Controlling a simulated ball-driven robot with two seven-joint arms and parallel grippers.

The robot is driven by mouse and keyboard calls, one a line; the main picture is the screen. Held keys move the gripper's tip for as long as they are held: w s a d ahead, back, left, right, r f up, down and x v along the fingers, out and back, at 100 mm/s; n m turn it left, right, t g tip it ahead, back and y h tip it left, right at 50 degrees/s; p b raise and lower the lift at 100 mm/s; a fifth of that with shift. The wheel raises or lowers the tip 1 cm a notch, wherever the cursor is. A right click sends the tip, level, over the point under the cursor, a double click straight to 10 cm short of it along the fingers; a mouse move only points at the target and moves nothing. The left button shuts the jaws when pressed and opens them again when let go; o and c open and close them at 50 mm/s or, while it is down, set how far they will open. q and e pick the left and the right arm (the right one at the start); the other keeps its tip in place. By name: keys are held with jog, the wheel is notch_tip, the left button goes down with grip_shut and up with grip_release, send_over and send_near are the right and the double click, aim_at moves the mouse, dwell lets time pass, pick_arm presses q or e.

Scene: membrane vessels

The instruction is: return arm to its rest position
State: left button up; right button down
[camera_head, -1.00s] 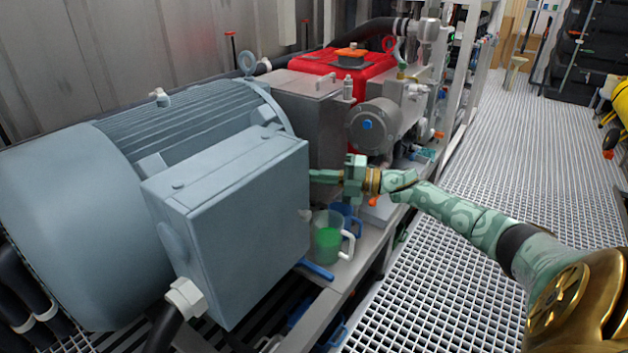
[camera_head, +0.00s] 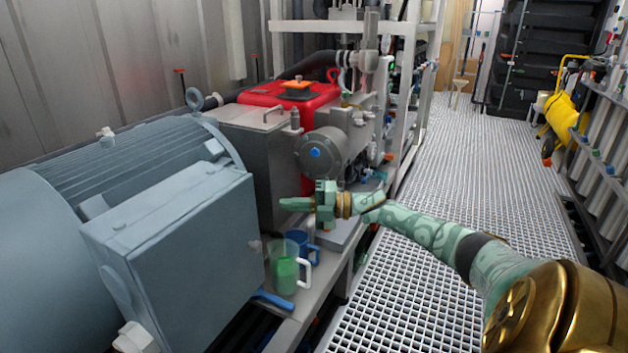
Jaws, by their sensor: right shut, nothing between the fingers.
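My right arm (camera_head: 425,232) comes in from the lower right, patterned green with a gold shoulder. Its gripper (camera_head: 290,204) is shut and empty, pointing left. In the picture it lies above a clear jug with green contents (camera_head: 284,272) and a blue jug (camera_head: 305,246), in front of the grey metal box (camera_head: 262,160). I cannot tell its exact distance from the box. My left gripper is not in view.
A large grey motor (camera_head: 165,230) fills the left. A red machine (camera_head: 300,93) and a round grey housing (camera_head: 322,152) stand behind the gripper. A blue-handled tool (camera_head: 272,299) lies at the ledge. The grated floor (camera_head: 470,150) is clear on the right. A yellow cylinder (camera_head: 562,115) stands far right.

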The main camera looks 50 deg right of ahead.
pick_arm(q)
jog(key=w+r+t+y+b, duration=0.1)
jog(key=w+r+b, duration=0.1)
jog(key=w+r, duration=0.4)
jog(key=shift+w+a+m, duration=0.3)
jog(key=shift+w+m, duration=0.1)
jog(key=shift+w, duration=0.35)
pick_arm(e)
jog(key=d, duration=0.6)
jog(key=shift+d+f, duration=0.25)
